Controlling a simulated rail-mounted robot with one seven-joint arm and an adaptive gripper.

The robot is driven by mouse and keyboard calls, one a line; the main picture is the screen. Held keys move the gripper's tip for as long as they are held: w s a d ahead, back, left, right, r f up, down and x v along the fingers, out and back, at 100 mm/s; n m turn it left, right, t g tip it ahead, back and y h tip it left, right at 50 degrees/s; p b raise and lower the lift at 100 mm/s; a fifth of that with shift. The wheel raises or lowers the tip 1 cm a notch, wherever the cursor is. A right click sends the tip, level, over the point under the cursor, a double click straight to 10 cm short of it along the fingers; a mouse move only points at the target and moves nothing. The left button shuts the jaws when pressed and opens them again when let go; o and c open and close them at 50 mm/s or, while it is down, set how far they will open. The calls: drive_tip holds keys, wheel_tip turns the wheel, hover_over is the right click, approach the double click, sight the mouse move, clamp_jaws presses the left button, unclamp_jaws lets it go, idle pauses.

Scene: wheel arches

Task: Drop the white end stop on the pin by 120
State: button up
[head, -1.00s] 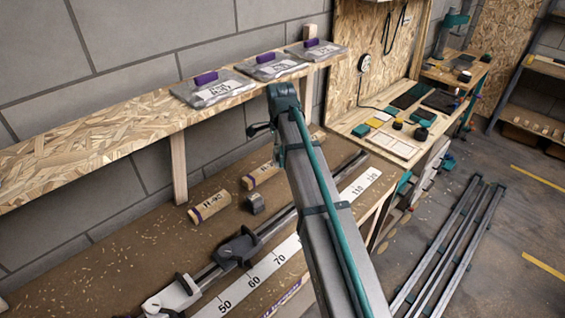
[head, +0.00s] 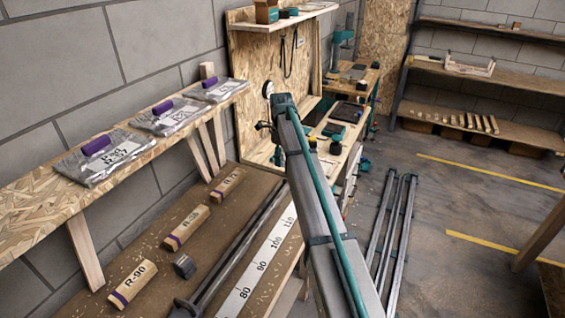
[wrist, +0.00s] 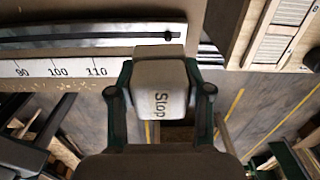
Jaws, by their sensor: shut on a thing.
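The white end stop (wrist: 158,103), marked "Stop", fills the middle of the wrist view. My gripper (wrist: 160,84) is shut on it, with one dark finger at each side. A small dark pin (wrist: 168,35) shows on the metal rail just beyond the stop, apart from it in the picture. The white scale (wrist: 78,68) shows 90, 100 and 110; the 120 mark is not visible, and the stop covers that part of the view. In the head view the scale (head: 262,265) reads 80 to 110, and my arm hides the gripper and stop.
Wooden blocks, one marked R-90 (head: 133,283), and a dark metal piece (head: 184,266) lie on the bench left of the rail. Bagged items with purple handles (head: 172,116) rest on the shelf above. Metal rails (head: 392,225) lie on the floor at right.

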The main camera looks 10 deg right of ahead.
drive_tip(key=shift+w+d+f+m, duration=0.15)
drive_tip(key=shift+w+d+m, duration=0.2)
drive_tip(key=shift+d, duration=0.4)
drive_tip(key=shift+f+b, duration=2.35)
drive_tip(key=shift+f, duration=2.5)
drive_tip(key=shift+f, duration=0.3)
drive_tip(key=o, duration=1.3)
drive_tip(key=shift+r, duration=0.15)
wheel_tip(320, 180, up, 12)
drive_tip(key=shift+a+f, duration=0.1)
